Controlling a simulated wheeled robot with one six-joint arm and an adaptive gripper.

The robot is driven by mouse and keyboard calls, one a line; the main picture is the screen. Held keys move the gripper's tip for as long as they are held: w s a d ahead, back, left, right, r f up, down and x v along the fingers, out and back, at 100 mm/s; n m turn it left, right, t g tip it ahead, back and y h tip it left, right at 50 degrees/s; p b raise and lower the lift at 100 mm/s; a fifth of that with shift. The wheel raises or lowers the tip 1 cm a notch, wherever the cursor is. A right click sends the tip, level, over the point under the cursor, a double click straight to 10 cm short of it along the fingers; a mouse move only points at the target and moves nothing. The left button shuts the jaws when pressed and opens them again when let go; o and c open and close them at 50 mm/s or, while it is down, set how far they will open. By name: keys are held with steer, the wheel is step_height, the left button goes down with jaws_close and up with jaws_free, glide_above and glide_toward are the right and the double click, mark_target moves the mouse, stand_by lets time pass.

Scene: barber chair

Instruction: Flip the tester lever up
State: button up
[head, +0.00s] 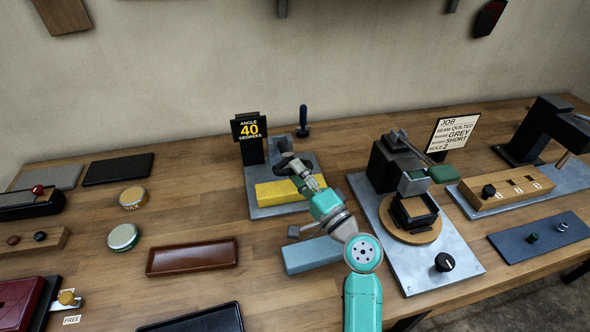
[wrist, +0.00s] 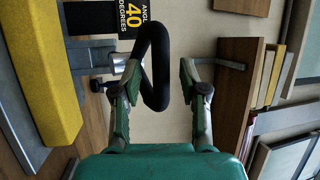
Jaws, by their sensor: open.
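The tester (head: 262,209) has a grey base plate, a yellow block (head: 278,193) and a black sign reading "ANGLE 40 DEGREES" (head: 249,129). A thick black loop-shaped handle, which looks like the tester lever, fills the middle of the wrist view (wrist: 158,98). In the head view the lever is small and partly hidden by my gripper (head: 298,168). In the wrist view my gripper (wrist: 160,76) is open, with its two fingers on either side of the loop. I cannot tell whether a finger touches it. The yellow block (wrist: 45,70) shows at the left.
A dark blue upright handle (head: 303,117) stands behind the tester. A light blue block (head: 312,255) lies in front of it. A black machine on a metal plate (head: 440,283) stands close on the right. A brown tray (head: 192,258) lies left, with bare table around it.

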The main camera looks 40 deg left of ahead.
steer(key=shift+w+a+r, duration=0.1)
steer(key=shift+w+a, duration=0.05)
steer(key=shift+a, duration=0.5)
jaws_close()
steer(key=shift+r, duration=0.1)
steer(key=shift+w+a+r+h, duration=0.15)
steer(key=shift+r+h, duration=0.1)
steer(key=shift+r, duration=0.25)
steer(key=shift+w+a+r+h, duration=0.15)
steer(key=shift+r+h, duration=0.1)
steer(key=shift+r, duration=0.2)
steer(key=w+a+r+m+g+h, duration=0.2)
steer(key=w+a+r+h, duration=0.4)
steer(key=r, duration=0.3)
steer(key=shift+a+r+m+g, duration=0.3)
steer(key=shift+a+r+m, duration=0.1)
steer(key=shift+r, duration=0.1)
